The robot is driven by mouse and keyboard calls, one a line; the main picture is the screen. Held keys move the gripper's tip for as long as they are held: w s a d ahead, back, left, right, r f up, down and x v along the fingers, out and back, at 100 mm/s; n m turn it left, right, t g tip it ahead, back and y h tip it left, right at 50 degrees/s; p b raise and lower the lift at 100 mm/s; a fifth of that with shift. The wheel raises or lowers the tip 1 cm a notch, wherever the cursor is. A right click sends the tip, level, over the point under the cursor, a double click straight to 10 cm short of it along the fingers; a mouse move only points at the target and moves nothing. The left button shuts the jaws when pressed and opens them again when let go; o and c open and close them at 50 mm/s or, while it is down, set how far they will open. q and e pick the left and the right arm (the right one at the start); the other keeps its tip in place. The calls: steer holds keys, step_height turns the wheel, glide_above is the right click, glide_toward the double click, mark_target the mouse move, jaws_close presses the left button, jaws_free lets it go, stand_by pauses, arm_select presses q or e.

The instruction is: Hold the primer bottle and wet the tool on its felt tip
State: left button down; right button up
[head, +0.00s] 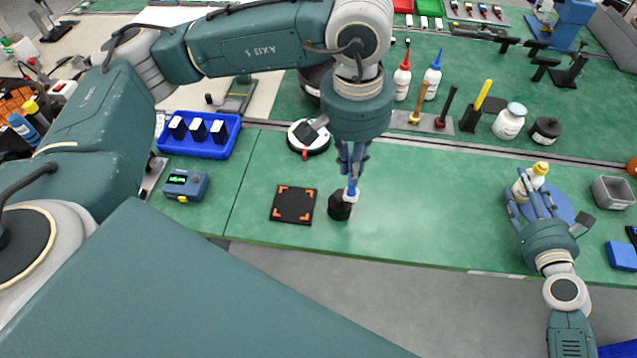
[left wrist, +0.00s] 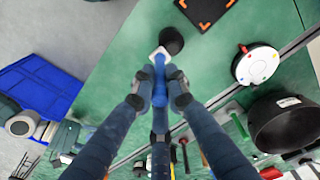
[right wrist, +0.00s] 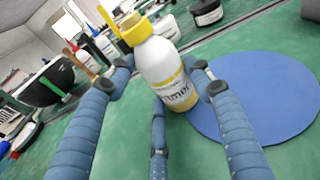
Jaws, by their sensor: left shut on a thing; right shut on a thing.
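The primer bottle (head: 525,187) is white with a yellow cap and yellow label bands. My right gripper (head: 534,200) is shut around its body near the blue round mat. In the right wrist view the bottle (right wrist: 160,62) leans slightly between the fingers, its yellow cap (right wrist: 134,32) at the top; I cannot make out the felt tip. My left gripper (head: 352,172) is shut on a slim blue tool (left wrist: 160,88) with a whitish square end (left wrist: 160,56). That end is at a small black round holder (head: 340,208); I cannot tell whether they touch.
A black square pad with orange corners (head: 293,205) lies left of the holder. A blue round mat (head: 560,206) lies by the bottle, with a grey bin (head: 612,192) further right. Bottles and a tool rack stand behind. The green bench between my grippers is clear.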

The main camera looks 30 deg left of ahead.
arm_select(q)
steer(key=w+d+r+t+h, duration=0.1)
steer(key=w+d+r, duration=0.3)
steer(key=w+d, duration=0.45)
steer(key=w+d+r+t+h, duration=0.25)
steer(key=w+d, duration=0.25)
steer(key=d, duration=0.7)
steer(key=w+d+r+t+h, duration=0.1)
steer(key=w+d+r, duration=0.3)
steer(key=w+d, duration=0.45)
arm_select(e)
steer(key=shift+d, duration=0.1)
arm_select(q)
step_height(320, 180, down, 6)
steer(key=d, duration=0.2)
steer(key=shift+s+d+m, duration=0.15)
steer(key=shift+s+m, duration=0.15)
steer(key=shift+s, duration=0.15)
arm_select(e)
steer(key=shift+f, duration=0.1)
arm_select(q)
steer(key=shift+f+y, duration=0.25)
steer(key=shift+f, duration=0.35)
step_height(320, 180, up, 7)
stand_by(0.7)
